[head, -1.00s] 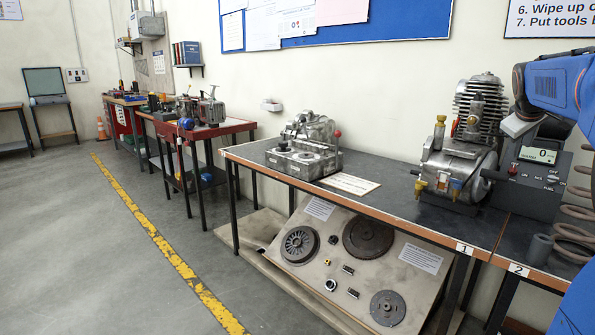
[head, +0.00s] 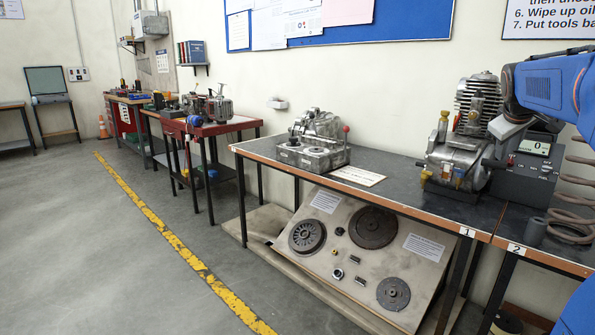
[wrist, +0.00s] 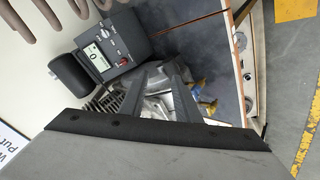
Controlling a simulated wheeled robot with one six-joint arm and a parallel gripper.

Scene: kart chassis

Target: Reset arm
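My blue arm (head: 545,85) reaches in from the right in the head view, its grey wrist in front of the finned engine (head: 455,160) and the edge of the display box (head: 530,165). The silver engine (wrist: 158,88) shows behind and between the fingers. The display box (wrist: 112,48), reading 0, is beyond them at the upper left.
A bench (head: 400,185) carries the engine and, further left, a grey metal unit (head: 312,155) and a paper sheet (head: 358,175). A coiled hose (head: 570,205) hangs at the right. A slanted parts board (head: 345,290) stands under the bench. The floor (head: 90,240) at left is clear.

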